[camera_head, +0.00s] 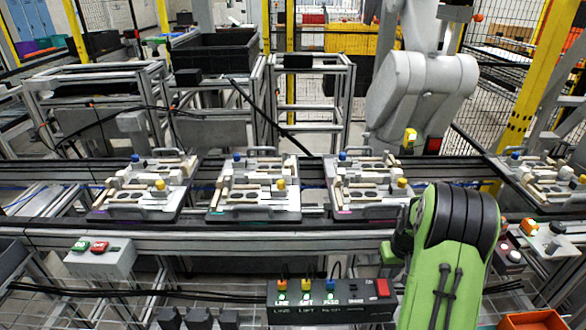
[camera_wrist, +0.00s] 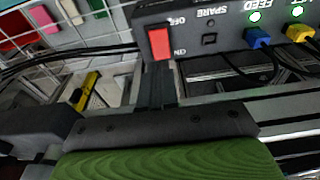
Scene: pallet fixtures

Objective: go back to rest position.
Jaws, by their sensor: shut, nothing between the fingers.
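In the wrist view, my gripper (camera_wrist: 155,72) shows as a narrow dark pair of fingers, shut with nothing between them. Its fingers reach from the dark bar and green casing at the bottom of that view towards the black control box (camera_wrist: 205,45). Whether they touch the box I cannot tell. In the head view my green and black arm (camera_head: 447,265) is bent at the lower right, and the gripper cannot be made out there. The control box (camera_head: 325,305) stands just left of my arm.
The box has coloured plugs, lit green lamps and a red switch (camera_head: 382,287). A conveyor (camera_head: 320,238) crosses behind it with several pallet fixtures (camera_head: 255,212). A grey button box (camera_head: 100,257) stands at left, a button panel (camera_head: 548,242) at right. A white robot arm (camera_head: 420,95) hangs beyond the conveyor.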

